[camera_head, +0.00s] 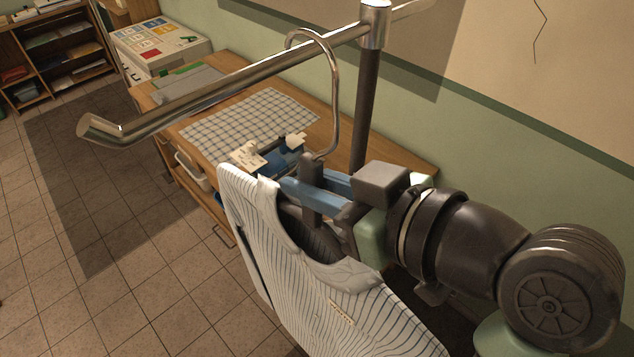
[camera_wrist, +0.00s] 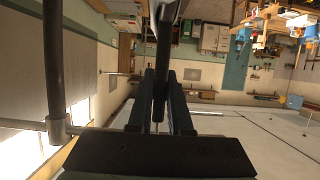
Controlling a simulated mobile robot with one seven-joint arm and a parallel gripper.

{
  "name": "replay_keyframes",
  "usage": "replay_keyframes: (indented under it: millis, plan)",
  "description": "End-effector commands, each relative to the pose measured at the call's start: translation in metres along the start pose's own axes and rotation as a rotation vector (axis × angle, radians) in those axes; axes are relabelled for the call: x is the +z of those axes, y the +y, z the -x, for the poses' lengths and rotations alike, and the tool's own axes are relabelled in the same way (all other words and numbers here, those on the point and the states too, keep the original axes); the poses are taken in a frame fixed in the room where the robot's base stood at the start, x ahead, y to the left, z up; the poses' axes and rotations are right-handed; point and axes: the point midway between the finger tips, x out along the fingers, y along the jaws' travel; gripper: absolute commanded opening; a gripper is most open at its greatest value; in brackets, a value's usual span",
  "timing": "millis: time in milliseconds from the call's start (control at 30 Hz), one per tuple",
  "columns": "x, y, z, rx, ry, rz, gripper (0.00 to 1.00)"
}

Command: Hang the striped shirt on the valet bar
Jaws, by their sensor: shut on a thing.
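The striped shirt (camera_head: 375,318), white with thin dark stripes, hangs below my gripper on a dark hanger (camera_head: 310,235), seen in the head view. My gripper (camera_head: 312,188) is shut on the hanger's neck, just under its metal hook (camera_head: 334,95). I cannot tell whether the hook rests on the bar. In the wrist view, my fingers (camera_wrist: 163,80) flank a dark upright piece; the shirt is not clear there.
The bar joins a dark upright post (camera_head: 367,110) near the green wall; its free end points left. Behind and below stands a wooden table (camera_head: 400,160) with a checked cloth (camera_head: 245,120) and a label on small blue things. Shelves (camera_head: 55,45) stand far left. The tiled floor at left is clear.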

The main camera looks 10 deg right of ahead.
Motion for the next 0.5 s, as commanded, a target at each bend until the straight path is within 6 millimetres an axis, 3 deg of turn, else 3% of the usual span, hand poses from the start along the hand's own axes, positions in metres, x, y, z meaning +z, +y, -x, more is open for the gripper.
replay_keyframes:
  millis: [500]
  plan:
    - [-0.016, 0.0, -0.039, -0.001, 0.001, 0.001, 0.0]
